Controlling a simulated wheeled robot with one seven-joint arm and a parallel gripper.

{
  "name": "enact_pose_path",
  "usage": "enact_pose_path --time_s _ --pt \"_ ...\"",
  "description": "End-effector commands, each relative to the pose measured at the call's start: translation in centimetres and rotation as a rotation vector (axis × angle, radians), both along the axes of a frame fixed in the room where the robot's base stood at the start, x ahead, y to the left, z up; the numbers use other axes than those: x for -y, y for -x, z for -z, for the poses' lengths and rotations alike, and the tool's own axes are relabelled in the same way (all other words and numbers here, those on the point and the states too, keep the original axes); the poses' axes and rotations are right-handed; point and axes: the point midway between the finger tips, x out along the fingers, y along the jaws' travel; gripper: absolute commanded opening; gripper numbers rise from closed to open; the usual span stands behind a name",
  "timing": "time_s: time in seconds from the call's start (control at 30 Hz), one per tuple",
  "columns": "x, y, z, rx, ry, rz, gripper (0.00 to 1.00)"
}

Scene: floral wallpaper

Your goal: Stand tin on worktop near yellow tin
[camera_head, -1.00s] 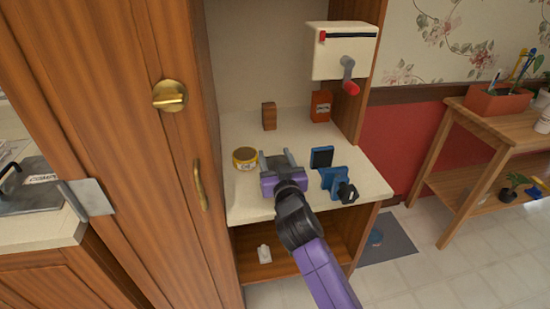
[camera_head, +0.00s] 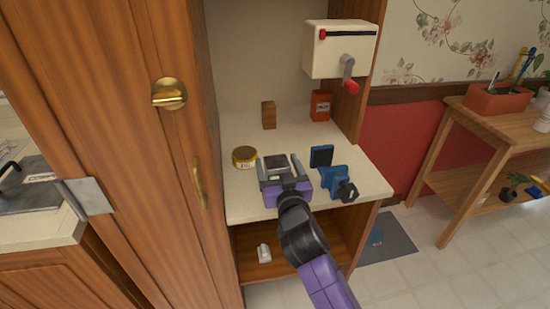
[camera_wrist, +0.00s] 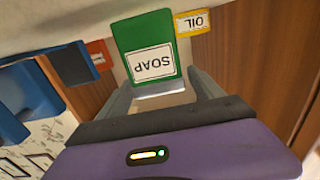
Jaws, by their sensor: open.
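A green tin (camera_wrist: 147,32) labelled SOAP shows in the wrist view, its lettering inverted. The yellow tin (camera_head: 245,157) stands close to the left of the green tin. Its OIL label shows in the wrist view (camera_wrist: 193,22), beside the green tin.
Blue objects (camera_head: 322,156) and (camera_head: 334,180) stand right of my gripper. A wooden block (camera_head: 269,115) and an orange-red tin (camera_head: 320,105) stand behind. A cream crank box (camera_head: 340,51) hangs above. A tall wooden door (camera_head: 120,120) borders the left.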

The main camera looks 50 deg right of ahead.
Motion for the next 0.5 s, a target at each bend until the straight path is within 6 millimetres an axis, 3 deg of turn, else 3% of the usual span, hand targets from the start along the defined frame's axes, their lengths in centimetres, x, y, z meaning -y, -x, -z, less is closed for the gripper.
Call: enact_pose_path --time_s 0.2,0.5 --pt "-2.6 3.9 0.3 -0.001 -0.002 0.0 0.76" --pt "-4.4 6.7 0.1 0.001 -0.001 0.001 0.76"
